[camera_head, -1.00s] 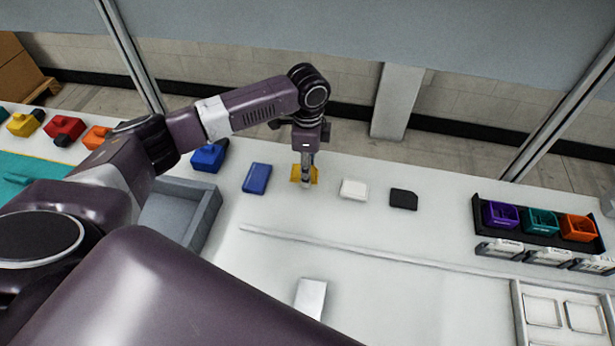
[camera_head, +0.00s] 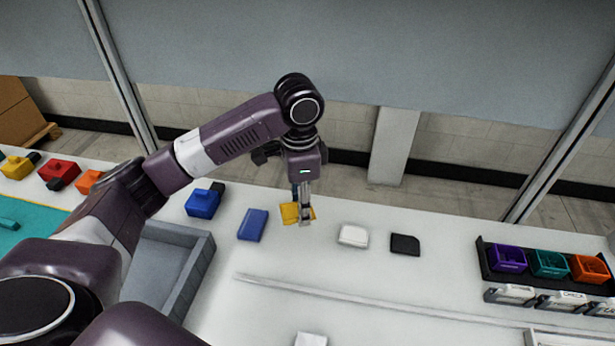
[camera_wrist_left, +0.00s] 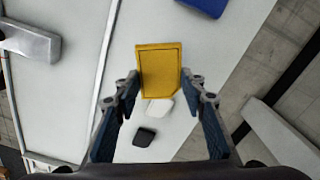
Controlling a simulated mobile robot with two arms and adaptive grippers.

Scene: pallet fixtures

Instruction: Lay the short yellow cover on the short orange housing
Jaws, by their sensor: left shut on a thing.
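The yellow cover (camera_head: 290,213) is a flat yellow plate with a raised rim, held in my left gripper (camera_head: 304,214) just above the white table. In the left wrist view the cover (camera_wrist_left: 159,70) sits between the two fingertips, which are shut on it. An orange housing (camera_head: 88,180) stands at the far left of the table, partly hidden behind my left arm; its length is hard to judge. My right gripper does not show.
A blue cover (camera_head: 252,225), a white cover (camera_head: 353,236) and a black cover (camera_head: 405,245) lie in the same row. Blue (camera_head: 204,202), red (camera_head: 59,172) and yellow (camera_head: 18,166) housings stand left.

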